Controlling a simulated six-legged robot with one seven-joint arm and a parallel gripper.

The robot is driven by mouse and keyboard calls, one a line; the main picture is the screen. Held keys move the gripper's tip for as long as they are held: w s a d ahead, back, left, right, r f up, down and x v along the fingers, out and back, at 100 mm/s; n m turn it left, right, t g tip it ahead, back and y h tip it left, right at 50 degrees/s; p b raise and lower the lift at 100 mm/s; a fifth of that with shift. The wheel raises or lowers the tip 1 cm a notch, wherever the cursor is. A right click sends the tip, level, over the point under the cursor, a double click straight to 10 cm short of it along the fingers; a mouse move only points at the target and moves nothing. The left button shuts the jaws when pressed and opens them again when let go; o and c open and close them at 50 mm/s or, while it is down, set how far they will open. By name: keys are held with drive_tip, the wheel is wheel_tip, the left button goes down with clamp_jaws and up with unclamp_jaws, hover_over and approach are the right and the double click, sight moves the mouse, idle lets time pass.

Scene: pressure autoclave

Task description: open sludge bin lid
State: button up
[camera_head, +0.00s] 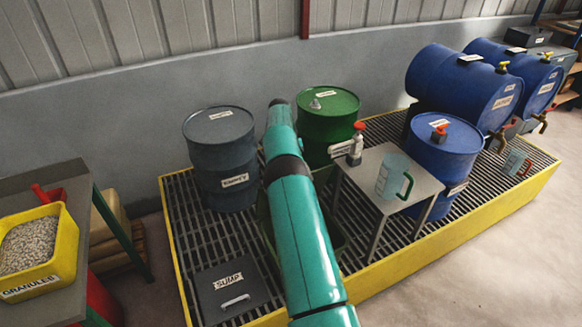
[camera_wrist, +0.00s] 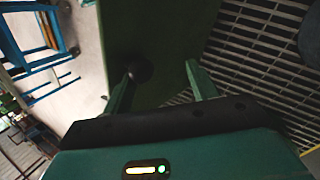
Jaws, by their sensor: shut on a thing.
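In the wrist view a broad dark green panel (camera_wrist: 150,35), which looks like the sludge bin's lid, fills the upper middle. A dark round knob (camera_wrist: 139,70) shows on it by the left fingertip. My gripper (camera_wrist: 160,72) has its two green fingers apart, with the panel between them, and is shut on it. The exact contact is hard to see. In the head view my teal arm covers most of a dark green bin (camera_head: 334,232) on the grating. My gripper is hidden there, and no bin label shows.
The yellow-edged grating (camera_head: 408,245) holds a grey drum (camera_head: 221,160), a green drum (camera_head: 330,125), a blue drum (camera_head: 440,160), a small table (camera_head: 372,165) with a spray bottle and jug, and a SUMP cover (camera_head: 232,285). A granules bin (camera_head: 40,245) stands left.

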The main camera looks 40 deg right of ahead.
drive_tip(key=shift+w+a, duration=0.25)
drive_tip(key=shift+a, duration=0.25)
drive_tip(key=s+a+r, duration=0.6)
drive_tip(key=s+r, duration=0.6)
drive_tip(key=r, duration=0.1)
drive_tip(key=shift+s+a, duration=0.15)
drive_tip(key=shift+s, duration=0.15)
idle(0.6)
